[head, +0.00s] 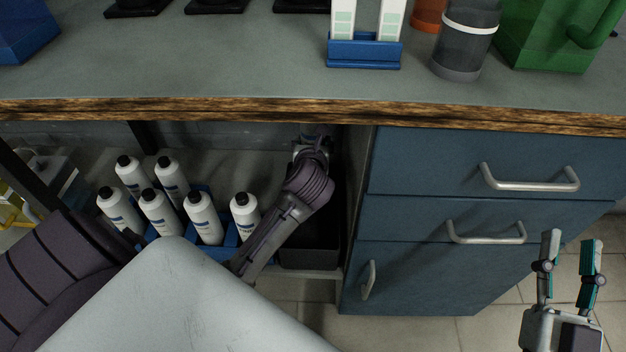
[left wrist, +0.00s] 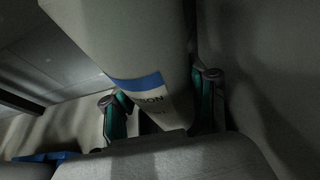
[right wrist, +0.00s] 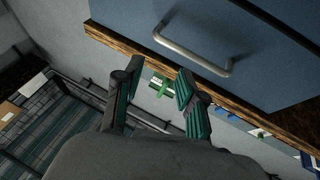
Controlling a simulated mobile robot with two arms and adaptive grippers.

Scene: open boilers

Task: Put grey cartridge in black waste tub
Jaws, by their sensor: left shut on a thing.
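A large grey cartridge (left wrist: 135,35) with a blue and white label fills the middle of the left wrist view. My left gripper (left wrist: 160,102) is shut on it, one finger on each side.
White bottles with black caps (head: 205,218) stand in a blue crate left of the tub. The blue drawer unit (head: 440,275) bounds the bay on the right. The counter edge (head: 260,112) runs above; a dark cylinder with a white band (head: 470,45) stands on top.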

